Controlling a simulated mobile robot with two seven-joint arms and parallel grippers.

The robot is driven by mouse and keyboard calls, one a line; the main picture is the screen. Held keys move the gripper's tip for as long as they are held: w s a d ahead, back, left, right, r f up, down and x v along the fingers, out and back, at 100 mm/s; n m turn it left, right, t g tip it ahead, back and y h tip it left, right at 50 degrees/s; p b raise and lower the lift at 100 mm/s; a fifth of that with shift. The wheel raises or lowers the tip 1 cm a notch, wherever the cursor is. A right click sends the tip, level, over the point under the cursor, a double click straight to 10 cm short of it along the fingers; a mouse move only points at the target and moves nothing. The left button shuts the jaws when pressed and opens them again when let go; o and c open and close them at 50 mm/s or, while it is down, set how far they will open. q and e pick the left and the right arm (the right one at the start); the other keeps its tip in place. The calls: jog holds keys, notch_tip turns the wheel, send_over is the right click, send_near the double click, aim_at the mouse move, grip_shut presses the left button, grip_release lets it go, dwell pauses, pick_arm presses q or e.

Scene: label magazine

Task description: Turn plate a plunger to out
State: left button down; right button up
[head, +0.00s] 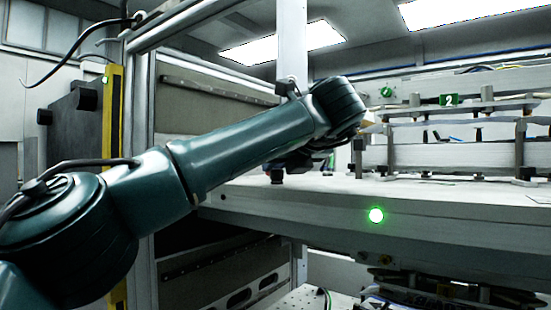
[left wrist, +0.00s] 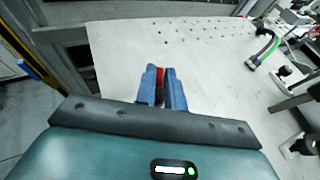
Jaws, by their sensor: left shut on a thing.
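My left gripper (left wrist: 161,82) shows in the left wrist view with its two blue fingers close together. It is shut on a small red part, the plunger (left wrist: 160,74), which shows as a narrow strip between the fingers. Which way the plunger is turned I cannot tell. The pale plate (left wrist: 125,60) lies below and beyond the fingers. In the head view my left arm reaches across from the left and its wrist hangs over the left end of the pale bench top. The arm largely hides the gripper there. My right gripper is in neither view.
A green lamp (head: 376,214) glows on the bench's front edge. A metal frame post (head: 140,190) stands behind my arm. A green hose (left wrist: 265,48) lies at upper right in the wrist view.

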pick_arm(q)
jog(key=shift+d+f, duration=0.25)
jog(key=shift+f, duration=0.25)
jog(key=c, duration=1.5)
grip_release()
jog(key=shift+w+a+r, duration=0.1)
jog(key=shift+r, duration=0.1)
jog(key=v, duration=1.2)
jog(key=shift+s+r, duration=0.25)
jog(key=shift+s, duration=0.05)
jog(key=shift+s+d, duration=0.2)
